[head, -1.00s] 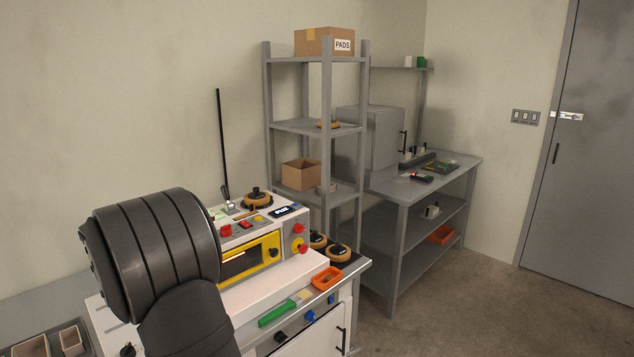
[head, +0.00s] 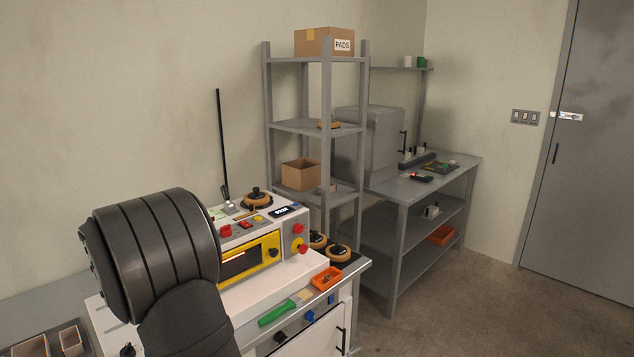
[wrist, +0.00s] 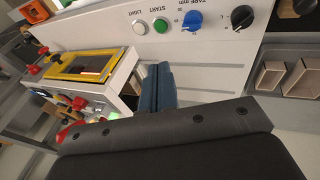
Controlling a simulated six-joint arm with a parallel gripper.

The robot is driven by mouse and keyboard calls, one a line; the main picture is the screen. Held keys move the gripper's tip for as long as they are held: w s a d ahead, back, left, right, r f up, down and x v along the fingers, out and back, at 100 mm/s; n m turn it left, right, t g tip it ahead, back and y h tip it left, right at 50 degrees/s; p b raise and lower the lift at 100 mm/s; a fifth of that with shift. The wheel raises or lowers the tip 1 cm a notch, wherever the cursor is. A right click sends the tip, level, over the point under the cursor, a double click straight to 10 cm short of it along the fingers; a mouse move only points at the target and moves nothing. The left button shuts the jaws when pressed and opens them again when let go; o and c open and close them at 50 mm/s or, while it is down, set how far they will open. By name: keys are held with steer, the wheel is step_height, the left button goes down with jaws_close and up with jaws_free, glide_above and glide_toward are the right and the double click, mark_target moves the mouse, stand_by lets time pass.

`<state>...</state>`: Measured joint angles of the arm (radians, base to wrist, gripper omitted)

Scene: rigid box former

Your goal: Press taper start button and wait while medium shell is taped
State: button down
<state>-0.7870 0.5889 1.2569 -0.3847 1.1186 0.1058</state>
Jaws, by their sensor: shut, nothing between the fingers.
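The machine (head: 262,280) with the yellow-framed window (head: 250,258) stands in front of me in the head view. In the wrist view, its white panel carries a green START button (wrist: 160,27), a white LIGHT button (wrist: 140,28), a blue TAPE knob (wrist: 192,21) and a black knob (wrist: 241,17). My gripper (wrist: 157,68) is shut and empty, its blue fingers pointing at the panel just below the START button in the picture. A gap or contact there cannot be told. My arm hides the gripper and panel in the head view. I cannot make out the medium shell.
Red knobs (head: 298,228) stick out from the machine. A green-handled tool (head: 278,313) and an orange tray (head: 326,279) lie on its front ledge. Tan bins (wrist: 270,76) sit in a dark tray beside the panel. A grey shelf rack (head: 326,150) stands behind; the floor at right is clear.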

stand_by(0.3)
steer(key=w+d+f+n+t, duration=0.1)
steer(key=w+f+n+t, duration=0.3)
steer(key=n, duration=1.1)
steer(key=shift+w+d+f+n+t, duration=0.35)
steer(key=shift+w+f, duration=0.45)
steer(key=shift+w, duration=0.4)
steer(key=shift+f, duration=0.1)
steer(key=shift+f, duration=4.3)
steer(key=shift+f, duration=0.1)
steer(key=shift+f, duration=0.35)
